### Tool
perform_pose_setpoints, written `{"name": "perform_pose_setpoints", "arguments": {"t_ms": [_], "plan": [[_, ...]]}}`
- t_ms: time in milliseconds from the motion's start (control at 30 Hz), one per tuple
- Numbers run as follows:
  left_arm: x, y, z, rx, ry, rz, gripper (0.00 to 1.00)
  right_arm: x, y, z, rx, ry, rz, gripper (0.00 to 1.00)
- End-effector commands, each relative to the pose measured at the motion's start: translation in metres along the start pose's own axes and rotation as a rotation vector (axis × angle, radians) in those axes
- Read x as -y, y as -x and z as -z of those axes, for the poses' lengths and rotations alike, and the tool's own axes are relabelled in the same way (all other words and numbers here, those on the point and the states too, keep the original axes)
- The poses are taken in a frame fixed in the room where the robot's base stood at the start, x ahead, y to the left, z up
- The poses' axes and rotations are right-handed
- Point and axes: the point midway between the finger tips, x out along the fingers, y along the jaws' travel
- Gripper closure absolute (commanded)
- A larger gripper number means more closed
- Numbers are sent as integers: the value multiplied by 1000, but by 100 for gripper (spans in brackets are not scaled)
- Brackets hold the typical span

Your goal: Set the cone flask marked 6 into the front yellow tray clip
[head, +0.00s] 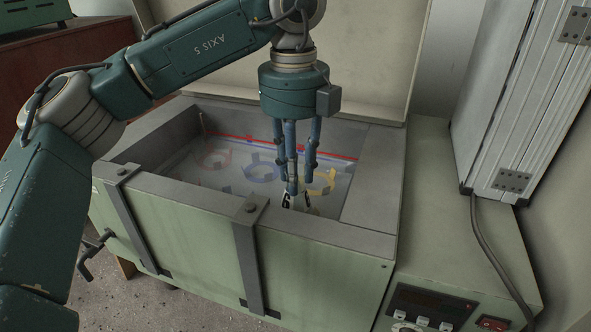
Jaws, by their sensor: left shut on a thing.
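My left gripper (296,185) points straight down inside the bath, its fingers shut on the cone flask marked 6 (286,201). Only a little of the clear flask and its dark 6 on a white mark show below the fingers. A small yellow part (312,211) shows low beside the flask, close to the front wall; it appears to be the front yellow tray clip, mostly hidden. I cannot tell whether the flask touches it. Another yellow clip (329,181) stands farther back, behind the fingers. My right gripper is not in view.
The bath's grey rim (330,232) and two dark straps (250,240) lie in front of the gripper. Blue (262,172) and red (214,159) clips stand left in the bath. A raised lid (375,60) is behind. A control panel (432,308) is at right.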

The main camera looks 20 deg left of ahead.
Motion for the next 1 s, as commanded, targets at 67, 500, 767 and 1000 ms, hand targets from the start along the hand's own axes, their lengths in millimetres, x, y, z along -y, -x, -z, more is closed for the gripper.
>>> {"name": "perform_pose_setpoints", "arguments": {"t_ms": [67, 500, 767, 1000], "plan": [[0, -2, 0, 0, 0, 1, 100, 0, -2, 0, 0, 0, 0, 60], [0, -2, 0, 0, 0, 1, 56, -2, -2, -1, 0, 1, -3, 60], [0, -3, 0, 0, 0, -1, 48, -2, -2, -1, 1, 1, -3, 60], [0, -3, 0, 0, 0, 0, 30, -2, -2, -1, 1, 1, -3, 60]]}}
